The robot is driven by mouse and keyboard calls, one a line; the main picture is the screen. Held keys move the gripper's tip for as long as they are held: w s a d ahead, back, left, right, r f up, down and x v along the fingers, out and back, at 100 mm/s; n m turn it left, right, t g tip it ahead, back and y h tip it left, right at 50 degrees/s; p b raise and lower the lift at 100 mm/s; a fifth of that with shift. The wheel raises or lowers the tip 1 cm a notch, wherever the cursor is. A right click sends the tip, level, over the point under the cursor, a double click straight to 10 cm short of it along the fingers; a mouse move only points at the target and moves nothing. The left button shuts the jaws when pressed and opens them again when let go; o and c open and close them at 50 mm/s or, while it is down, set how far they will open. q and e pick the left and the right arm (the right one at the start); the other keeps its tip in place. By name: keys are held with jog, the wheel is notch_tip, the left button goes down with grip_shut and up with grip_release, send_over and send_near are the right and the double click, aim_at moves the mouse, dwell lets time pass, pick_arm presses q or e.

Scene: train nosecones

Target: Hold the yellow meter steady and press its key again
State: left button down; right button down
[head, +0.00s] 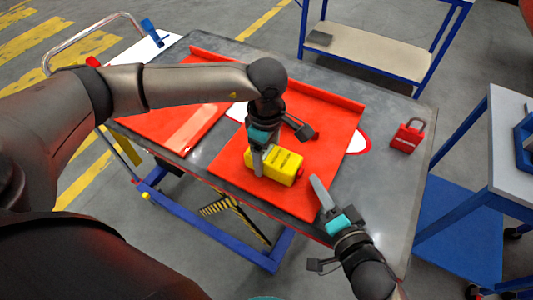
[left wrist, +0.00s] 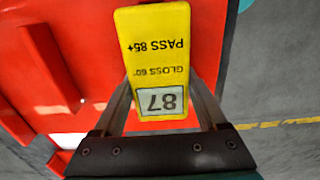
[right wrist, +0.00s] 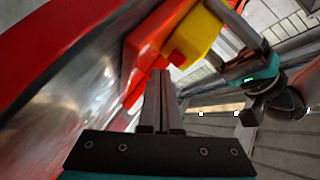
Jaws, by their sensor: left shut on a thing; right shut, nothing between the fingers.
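The yellow meter (head: 285,165) sits on the red panel on the table. My left gripper (head: 259,168) is shut on it from above. In the left wrist view the meter (left wrist: 152,50) lies between the fingers, and its display (left wrist: 162,101) reads 87 beside "GLOSS 60" and "PASS 85+". My right gripper (head: 318,186) is shut and empty, just right of the meter and apart from it in the head view. In the right wrist view a red bump (right wrist: 175,57), likely the key, shows on the meter's end, above the closed fingertips (right wrist: 161,76).
The red panel (head: 232,165) has a raised rim along its back edge. A red padlock (head: 406,138) lies at the table's right side. A blue-framed shelf cart (head: 370,55) stands behind, and another bench (head: 505,150) stands at right. The grey tabletop (head: 385,190) near the padlock is clear.

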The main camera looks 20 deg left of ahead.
aim_at(266, 152)
pick_arm(q)
jog(key=shift+s+f, duration=0.15)
pick_arm(e)
jog(key=shift+s+d, duration=0.15)
jog(key=shift+d, duration=1.25)
jog(key=shift+s+d, duration=0.1)
jog(key=shift+d, duration=1.25)
pick_arm(q)
grip_release()
jog(key=shift+r, duration=0.2)
notch_tip(266, 152, up, 12)
jog(key=shift+f, duration=0.1)
